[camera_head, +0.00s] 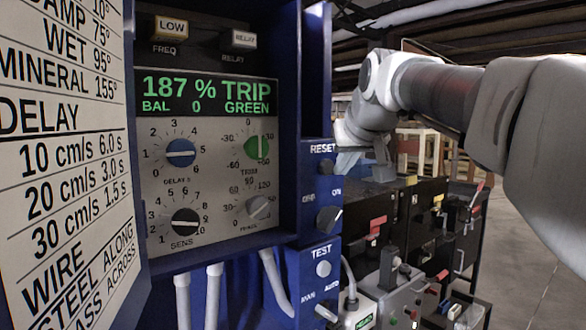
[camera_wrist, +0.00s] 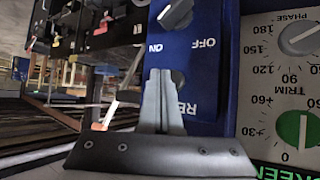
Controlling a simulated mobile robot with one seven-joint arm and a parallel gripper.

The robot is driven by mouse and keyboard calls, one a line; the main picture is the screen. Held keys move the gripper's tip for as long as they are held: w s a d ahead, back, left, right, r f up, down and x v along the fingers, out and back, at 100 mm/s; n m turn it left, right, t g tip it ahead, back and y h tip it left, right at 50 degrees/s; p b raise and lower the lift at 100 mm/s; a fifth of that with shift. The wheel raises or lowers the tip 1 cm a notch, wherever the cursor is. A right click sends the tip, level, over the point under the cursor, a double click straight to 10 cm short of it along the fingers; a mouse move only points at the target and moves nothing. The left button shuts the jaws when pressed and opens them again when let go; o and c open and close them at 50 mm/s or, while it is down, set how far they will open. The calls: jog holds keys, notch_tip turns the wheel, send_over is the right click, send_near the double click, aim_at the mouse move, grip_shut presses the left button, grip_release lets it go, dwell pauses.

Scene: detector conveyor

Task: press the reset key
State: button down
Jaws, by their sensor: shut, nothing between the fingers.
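The RESET key is a dark round button (camera_head: 326,167) under the RESET label on the blue side panel (camera_head: 313,262) in the head view. In the wrist view, which shows the panel upside down, the key (camera_wrist: 179,79) is partly hidden behind my fingers, as is its label. My gripper (camera_head: 346,163) is just right of the key in the head view. In the wrist view my gripper (camera_wrist: 160,73) has its grey fingers together and empty, with the tips overlapping the key's left side. I cannot tell whether they touch the panel.
Below the key are an OFF/ON knob (camera_head: 328,219) and a TEST button (camera_head: 323,269). The display (camera_head: 207,96) reads 187 % TRIP, BAL 0 GREEN, above several dials. A printed chart panel (camera_head: 62,160) stands left. Dark cabinets (camera_head: 430,210) stand behind my arm.

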jog(key=shift+w+a, duration=0.1)
dwell(0.7)
jog(key=shift+w+a, duration=0.15)
jog(key=shift+w, duration=0.1)
jog(key=shift+w+a+p, duration=0.3)
jog(key=shift+w+p, duration=0.1)
jog(key=shift+p, duration=0.05)
dwell(0.8)
jog(key=shift+s+d, duration=0.1)
jog(key=shift+s, duration=0.05)
jog(key=shift+s+d+b, duration=0.4)
jog(key=shift+s+d, duration=0.05)
jog(key=shift+s, duration=0.15)
jog(key=shift+s+d+b, duration=0.45)
jog(key=shift+s+d, duration=0.3)
jog(key=shift+s, duration=0.3)
jog(key=shift+s+d+b, duration=0.45)
jog(key=shift+s+d, duration=0.3)
jog(key=shift+s, duration=0.25)
